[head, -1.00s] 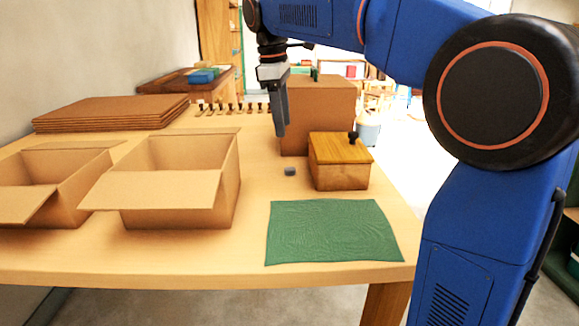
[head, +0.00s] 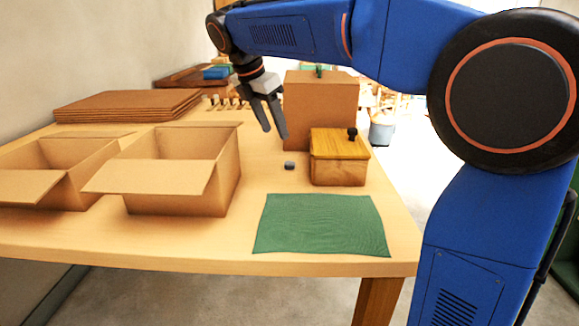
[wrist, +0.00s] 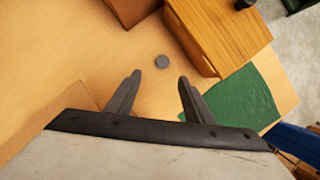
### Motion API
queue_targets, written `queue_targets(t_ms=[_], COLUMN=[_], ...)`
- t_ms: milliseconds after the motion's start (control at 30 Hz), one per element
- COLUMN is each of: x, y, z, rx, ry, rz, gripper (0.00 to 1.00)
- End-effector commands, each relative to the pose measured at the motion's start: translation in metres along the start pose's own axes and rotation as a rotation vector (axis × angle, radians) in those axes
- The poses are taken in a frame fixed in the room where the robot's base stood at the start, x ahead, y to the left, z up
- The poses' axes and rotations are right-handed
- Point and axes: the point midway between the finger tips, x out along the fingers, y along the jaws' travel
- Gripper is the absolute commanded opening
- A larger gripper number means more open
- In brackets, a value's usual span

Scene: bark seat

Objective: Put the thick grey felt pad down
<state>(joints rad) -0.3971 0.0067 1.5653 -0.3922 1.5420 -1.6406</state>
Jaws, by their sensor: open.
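A small grey felt pad (head: 290,165) lies on the bare wooden table, just left of the wooden box with a black knob. In the wrist view the pad (wrist: 162,62) looks round and lies beyond my fingertips, roughly between their lines. My gripper (head: 276,133) is open and empty, tilted, above the table behind and slightly left of the pad. In the wrist view my gripper (wrist: 159,76) shows its two fingers spread apart, touching nothing.
The wooden lidded box (head: 338,172) stands right of the pad, a tall cardboard box (head: 318,105) behind it. A green cloth (head: 320,225) lies in front. Open cardboard boxes (head: 190,180) (head: 75,185) stand left; flat cardboard sheets (head: 125,105) lie at the back.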

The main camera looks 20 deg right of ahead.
Motion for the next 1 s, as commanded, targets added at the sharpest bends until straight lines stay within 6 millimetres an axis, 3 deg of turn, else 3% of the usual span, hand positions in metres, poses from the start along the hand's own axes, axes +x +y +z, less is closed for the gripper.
queue_targets(t_ms=[300,567,1000], x=[0.052,0.068,0.115], y=[-0.001,-0.001,-0.006], z=[0.0,0.0,-0.001], rx=[0.001,0.002,0.002], ry=[0.0,0.0,0.0], rz=[-0.001,0.0,0.0], gripper=[0.47,0.47,0.47])
